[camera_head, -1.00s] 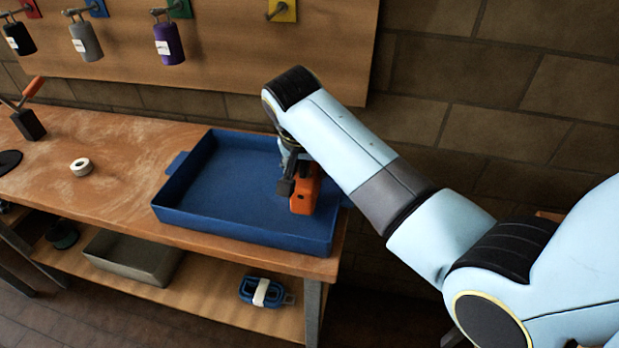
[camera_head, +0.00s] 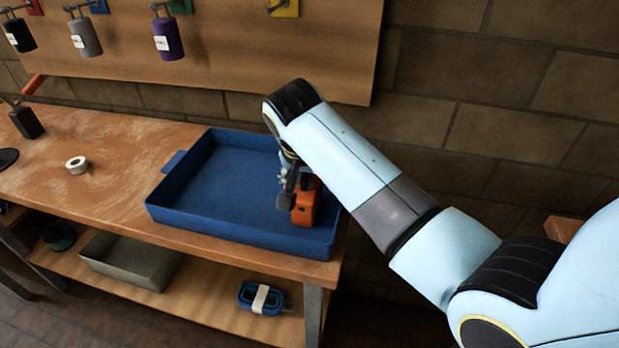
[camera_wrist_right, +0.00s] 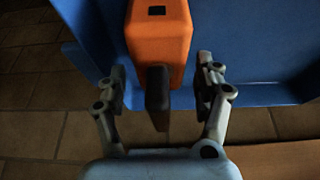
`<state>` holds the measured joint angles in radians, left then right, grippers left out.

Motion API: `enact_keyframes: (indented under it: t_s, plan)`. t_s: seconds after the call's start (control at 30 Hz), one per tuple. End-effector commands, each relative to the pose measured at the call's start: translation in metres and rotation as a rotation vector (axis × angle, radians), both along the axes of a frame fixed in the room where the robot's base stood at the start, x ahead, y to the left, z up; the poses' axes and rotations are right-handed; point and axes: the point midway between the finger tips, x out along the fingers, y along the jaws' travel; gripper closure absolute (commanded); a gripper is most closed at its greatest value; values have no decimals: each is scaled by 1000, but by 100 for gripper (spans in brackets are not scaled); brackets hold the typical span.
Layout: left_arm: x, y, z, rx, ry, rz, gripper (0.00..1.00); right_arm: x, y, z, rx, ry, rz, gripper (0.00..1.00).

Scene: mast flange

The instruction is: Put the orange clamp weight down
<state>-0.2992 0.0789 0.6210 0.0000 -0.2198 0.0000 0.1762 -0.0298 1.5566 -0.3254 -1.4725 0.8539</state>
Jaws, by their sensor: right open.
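The orange clamp weight (camera_head: 306,204) is in the right part of the blue tray (camera_head: 190,214), close to the tray's front right corner. In the right wrist view the orange clamp weight (camera_wrist_right: 160,42) shows its orange body and a dark tab pointing toward my wrist. My right gripper (camera_head: 288,192) is at the weight; in the wrist view its fingers (camera_wrist_right: 160,88) are apart, one on each side of the dark tab, with a gap on both sides. Part of the weight's upper side is hidden by my gripper in the head view. My left gripper is not in view.
The tray stands on a wooden bench (camera_head: 110,170). A white ring (camera_head: 77,165) and a dark block with an orange handle (camera_head: 27,121) lie left. Weights hang on a board behind, including a purple one (camera_head: 168,40). A grey bin (camera_head: 130,261) sits on the lower shelf.

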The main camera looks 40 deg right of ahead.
Motion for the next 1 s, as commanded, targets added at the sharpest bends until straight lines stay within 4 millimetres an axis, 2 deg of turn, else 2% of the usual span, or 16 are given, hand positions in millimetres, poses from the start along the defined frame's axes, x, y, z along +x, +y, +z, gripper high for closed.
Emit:
enact_keyframes:
  t_s: [0.13, 0.27, 0.6, 0.8, 1.0]
  plan:
    - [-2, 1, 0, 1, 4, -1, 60, 0, 0, 4, 0, -1, 0, 32]
    - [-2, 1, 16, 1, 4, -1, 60, -2, 3, 16, 1, 0, 0, 32]
    - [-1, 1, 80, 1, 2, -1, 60, -15, 18, 68, 1, 1, 0, 32]
    - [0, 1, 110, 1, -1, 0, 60, -22, 26, 92, 1, 1, 0, 32]
    - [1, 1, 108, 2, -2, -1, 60, -28, 34, 108, 1, -1, 0, 32]
